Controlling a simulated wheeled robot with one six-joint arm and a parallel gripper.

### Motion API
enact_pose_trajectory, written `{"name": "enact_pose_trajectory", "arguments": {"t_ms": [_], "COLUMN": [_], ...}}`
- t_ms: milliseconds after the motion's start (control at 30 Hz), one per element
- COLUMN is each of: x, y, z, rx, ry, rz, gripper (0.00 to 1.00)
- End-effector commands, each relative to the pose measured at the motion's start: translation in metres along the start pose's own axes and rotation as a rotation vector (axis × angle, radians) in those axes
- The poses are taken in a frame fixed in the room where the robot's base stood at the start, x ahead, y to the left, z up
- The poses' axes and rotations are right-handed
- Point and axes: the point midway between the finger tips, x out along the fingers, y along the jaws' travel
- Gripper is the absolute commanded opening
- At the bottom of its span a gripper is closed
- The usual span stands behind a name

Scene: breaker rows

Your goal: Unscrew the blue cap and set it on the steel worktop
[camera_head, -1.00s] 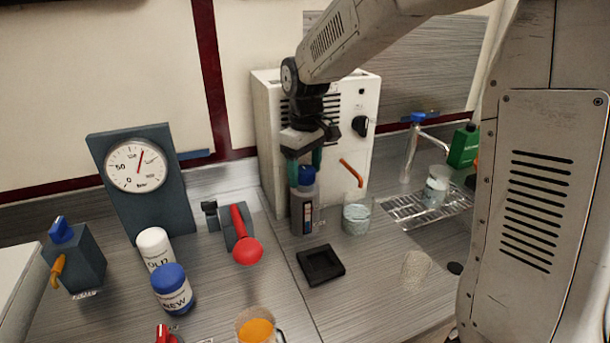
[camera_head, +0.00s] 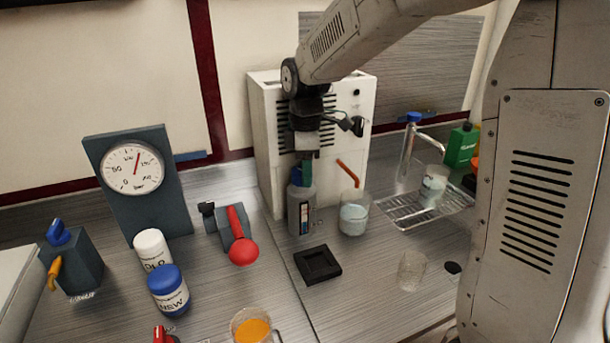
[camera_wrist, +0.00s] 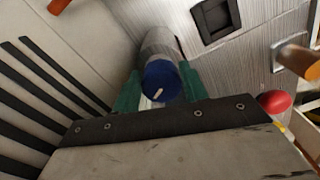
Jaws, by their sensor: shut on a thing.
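A grey bottle (camera_head: 301,212) with a label stands upright on the steel worktop (camera_head: 375,275), in front of the white machine. Its blue cap (camera_wrist: 162,81) shows in the wrist view with a pale mark on top. In the head view only a part of the cap is visible under my gripper. My gripper (camera_head: 303,172) points down over the bottle, its green fingers on both sides of the cap and shut on it. The cap sits on the bottle's neck; whether it is loose cannot be told.
A black square tray (camera_head: 318,264) lies in front of the bottle. A glass beaker (camera_head: 353,215) stands close on its right, with an orange spout above. A red-handled lever (camera_head: 240,240) is on the left.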

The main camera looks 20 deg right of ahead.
Motion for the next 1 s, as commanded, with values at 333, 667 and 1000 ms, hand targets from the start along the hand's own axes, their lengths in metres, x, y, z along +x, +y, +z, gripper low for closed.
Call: {"name": "enact_pose_trajectory", "arguments": {"t_ms": [333, 667, 1000], "x": [-0.0009, -0.0006, -0.0004], "y": [0.0019, 0.0029, 0.0034], "z": [-0.0086, -0.0090, -0.0076], "rx": [-0.558, -0.771, -0.767], "ry": [0.008, 0.007, 0.007], "rz": [0.009, 0.012, 0.011], "gripper": [0.26, 0.30, 0.68]}}
